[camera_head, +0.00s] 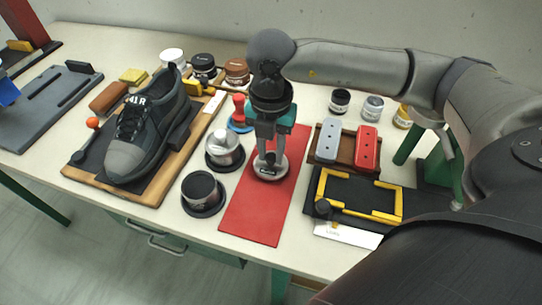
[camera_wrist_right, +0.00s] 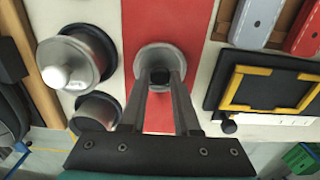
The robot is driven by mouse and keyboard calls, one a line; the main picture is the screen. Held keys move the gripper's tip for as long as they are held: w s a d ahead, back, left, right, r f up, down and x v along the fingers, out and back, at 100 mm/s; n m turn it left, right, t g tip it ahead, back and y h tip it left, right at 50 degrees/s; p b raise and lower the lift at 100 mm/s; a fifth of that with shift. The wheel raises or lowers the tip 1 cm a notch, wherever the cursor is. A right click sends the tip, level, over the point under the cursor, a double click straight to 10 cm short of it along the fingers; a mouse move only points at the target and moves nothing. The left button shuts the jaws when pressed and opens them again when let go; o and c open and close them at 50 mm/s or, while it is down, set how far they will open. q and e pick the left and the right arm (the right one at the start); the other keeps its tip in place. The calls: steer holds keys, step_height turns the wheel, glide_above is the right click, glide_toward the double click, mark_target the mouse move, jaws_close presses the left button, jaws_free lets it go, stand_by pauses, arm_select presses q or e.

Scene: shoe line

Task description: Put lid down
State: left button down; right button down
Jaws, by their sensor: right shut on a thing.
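My right gripper (camera_head: 268,158) points down over the red mat (camera_head: 250,215) and is shut on the dark knob of a round silver lid (camera_head: 271,171). In the right wrist view, the fingertips (camera_wrist_right: 162,78) meet at the knob, and the lid (camera_wrist_right: 158,54) lies flat against the red background. The lid is at or just above the mat; I cannot tell whether it touches. An open dark metal jar (camera_head: 202,188) stands on a black round base left of the mat. My left gripper is not in view.
A silver domed container (camera_head: 223,145) stands behind the open jar. A shoe (camera_head: 143,132) rests on a wooden board at left. Red and grey blocks (camera_head: 367,148) sit in a brown tray right of the mat, near a yellow-cornered black frame (camera_head: 360,196). The mat's front is clear.

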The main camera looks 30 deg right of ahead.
mark_target(271, 157)
steer(key=shift+f, duration=0.9)
steer(key=shift+f, duration=0.15)
steer(key=c, duration=0.6)
jaws_free()
steer(key=shift+c, duration=0.2)
steer(key=shift+r, duration=0.2)
steer(key=shift+r, duration=0.3)
step_height(271, 157, up, 12)
steer(key=p, duration=0.2)
steer(key=shift+f, duration=0.2)
